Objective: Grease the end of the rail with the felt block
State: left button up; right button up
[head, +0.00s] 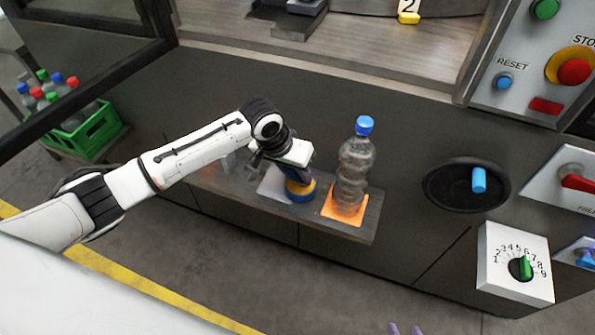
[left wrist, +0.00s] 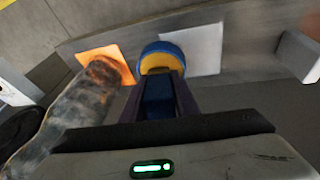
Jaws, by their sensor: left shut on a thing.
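My left gripper (head: 297,178) is at the shelf, pointing down, shut on a dark blue block (left wrist: 158,95), which I take to be the felt block. It shows between the purple fingers in the left wrist view. Right at the fingertips is a round blue tin with a yellow top (head: 300,193), also in the left wrist view (left wrist: 160,52). I cannot tell whether the block touches the yellow. My right gripper (head: 405,330) shows only two purple fingertips, apart and empty, at the bottom edge. A dark stepped metal part (head: 288,18) sits in the machine; I cannot tell whether it is the rail.
A clear bottle with a blue cap (head: 353,165) stands on an orange square (head: 344,206) close right of the tin. A white square (head: 270,184) lies left. The shelf (head: 365,228) is narrow. A green crate (head: 97,132) holds bottles. A control panel (head: 525,70) stands right.

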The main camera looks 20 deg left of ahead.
pick_arm(q)
notch_tip(320, 180, up, 3)
jog(key=shift+f+p, duration=0.15)
jog(key=shift+p, duration=1.1)
notch_tip(320, 180, up, 2)
jog(key=shift+r+p, duration=0.1)
jog(key=shift+p, duration=1.15)
jog(key=shift+r+p, duration=0.5)
jog(key=shift+r, duration=0.4)
jog(key=s+a+r, duration=0.2)
jog(key=s+r, duration=0.6)
jog(key=r, duration=0.1)
jog(key=s+a+r+n, duration=0.1)
jog(key=s+r, duration=0.8)
jog(key=shift+a+r, duration=0.3)
jog(key=shift+a, duration=0.05)
